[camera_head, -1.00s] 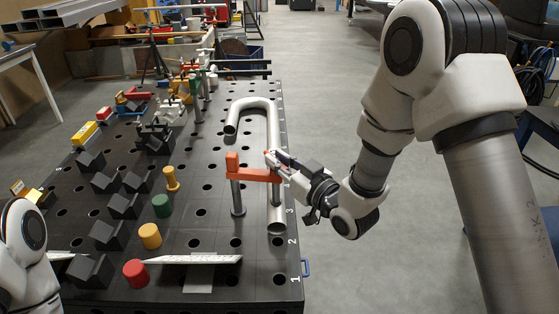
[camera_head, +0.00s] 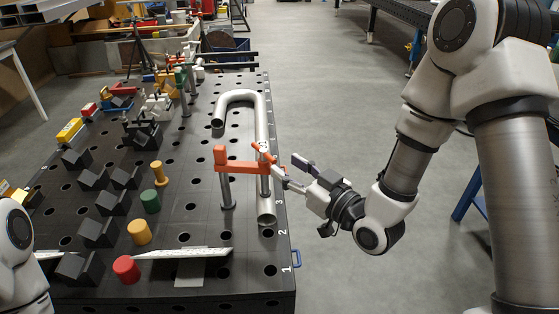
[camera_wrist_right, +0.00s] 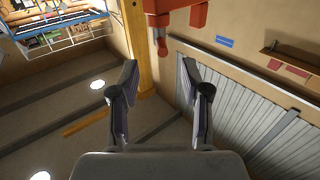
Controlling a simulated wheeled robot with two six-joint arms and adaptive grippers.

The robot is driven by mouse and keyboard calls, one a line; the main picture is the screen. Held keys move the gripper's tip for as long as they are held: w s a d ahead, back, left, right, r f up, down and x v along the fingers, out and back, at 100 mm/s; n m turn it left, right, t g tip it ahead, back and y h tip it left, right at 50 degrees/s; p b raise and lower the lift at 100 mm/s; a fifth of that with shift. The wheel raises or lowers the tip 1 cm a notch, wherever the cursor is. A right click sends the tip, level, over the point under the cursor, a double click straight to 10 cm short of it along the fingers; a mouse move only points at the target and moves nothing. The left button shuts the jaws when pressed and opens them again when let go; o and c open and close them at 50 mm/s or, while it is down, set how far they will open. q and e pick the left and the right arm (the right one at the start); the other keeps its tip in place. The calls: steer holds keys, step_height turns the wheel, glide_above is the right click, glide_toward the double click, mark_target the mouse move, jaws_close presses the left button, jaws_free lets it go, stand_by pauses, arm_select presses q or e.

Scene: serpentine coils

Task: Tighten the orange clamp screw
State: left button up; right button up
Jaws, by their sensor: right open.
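The orange clamp (camera_head: 240,167) stands on a grey post on the black perforated table, its arm reaching right over the bent grey tube. Its orange screw handle (camera_head: 262,148) sits at the arm's right end, above the tube's straight leg. My right gripper (camera_head: 284,165) is open and empty just right of the screw; one fingertip is close to it, and I cannot tell whether they touch. In the right wrist view my spread fingers (camera_wrist_right: 160,100) have nothing between them. A red-orange part (camera_wrist_right: 185,15) shows at that view's top; I cannot tell what it is. My left gripper is out of view.
The bent tube (camera_head: 262,120) lies beside the clamp near the table's right edge. Red (camera_head: 126,269), yellow (camera_head: 139,232) and green (camera_head: 150,201) cylinders and several black V-blocks (camera_head: 97,232) stand to the left. The floor right of the table is open.

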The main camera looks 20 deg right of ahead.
steer(key=shift+a, duration=0.1)
steer(key=shift+w, duration=0.1)
steer(key=c, duration=0.6)
steer(key=shift+w+r+m+y, duration=0.25)
steer(key=shift+m+y, duration=0.05)
steer(key=shift+y, duration=0.1)
jaws_close()
steer(key=w+d+r+m+g+y+p, duration=0.1)
steer(key=w+d+m+g+y+p, duration=0.2)
steer(key=d+m+y, duration=0.55)
steer(key=s+d+f+m+g+y, duration=0.1)
steer(key=s+d+f+m+g, duration=0.15)
steer(key=d+f+g, duration=0.2)
steer(key=p, duration=0.2)
glide_toward(270, 156)
steer(key=shift+y, duration=0.25)
steer(key=w+a, duration=0.4)
steer(key=shift+w+a+f, duration=0.2)
steer(key=shift+a, duration=0.05)
steer(key=shift+s+a, duration=0.15)
steer(key=shift+a, duration=0.15)
